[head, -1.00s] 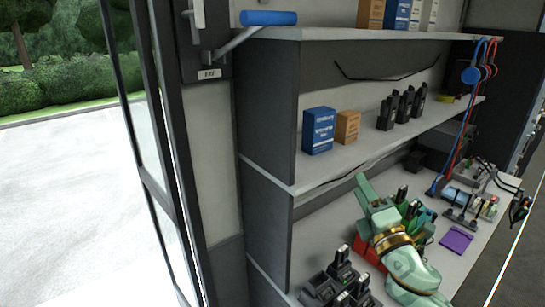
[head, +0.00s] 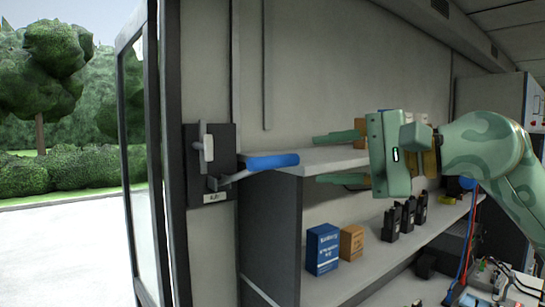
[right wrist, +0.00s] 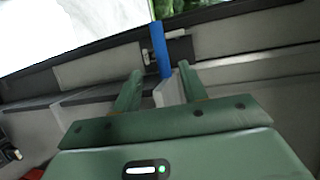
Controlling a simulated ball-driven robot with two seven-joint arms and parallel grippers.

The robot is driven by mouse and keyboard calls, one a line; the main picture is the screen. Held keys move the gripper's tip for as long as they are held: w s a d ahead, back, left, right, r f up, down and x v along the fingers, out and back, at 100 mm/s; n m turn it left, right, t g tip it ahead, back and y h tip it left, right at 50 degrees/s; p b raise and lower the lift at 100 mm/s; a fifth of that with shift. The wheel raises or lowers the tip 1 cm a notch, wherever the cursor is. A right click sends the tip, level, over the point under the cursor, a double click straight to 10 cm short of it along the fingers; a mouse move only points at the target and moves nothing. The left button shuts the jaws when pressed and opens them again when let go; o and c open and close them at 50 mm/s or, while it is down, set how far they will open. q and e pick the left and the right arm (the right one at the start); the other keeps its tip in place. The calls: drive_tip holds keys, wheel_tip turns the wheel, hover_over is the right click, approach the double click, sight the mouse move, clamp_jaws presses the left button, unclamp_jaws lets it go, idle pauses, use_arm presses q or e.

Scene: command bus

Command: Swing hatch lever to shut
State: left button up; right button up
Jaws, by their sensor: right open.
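The hatch lever has a blue grip (head: 272,162) on a grey arm. It comes out of a dark wall plate (head: 208,165) beside the door frame and points right, slightly upward. My right gripper (head: 319,160) is open and empty, a short way right of the grip's end, its two green fingers pointing left at it. In the right wrist view the blue grip (right wrist: 162,50) shows ahead, lined up with the gap between the fingertips (right wrist: 160,72). It looks apart from both fingers. My left gripper is not in view.
The upper shelf (head: 318,160) lies close to the fingers and holds boxes partly hidden by my gripper. The shelf below (head: 362,268) carries a blue box (head: 322,248), an orange box (head: 351,243) and dark radios (head: 404,217). The open doorway is at left.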

sight(279, 161)
drive_tip(key=p+x, duration=0.2)
drive_tip(key=x, duration=0.8)
drive_tip(key=shift+w+a, duration=0.15)
drive_tip(key=shift+a, duration=0.15)
clamp_jaws()
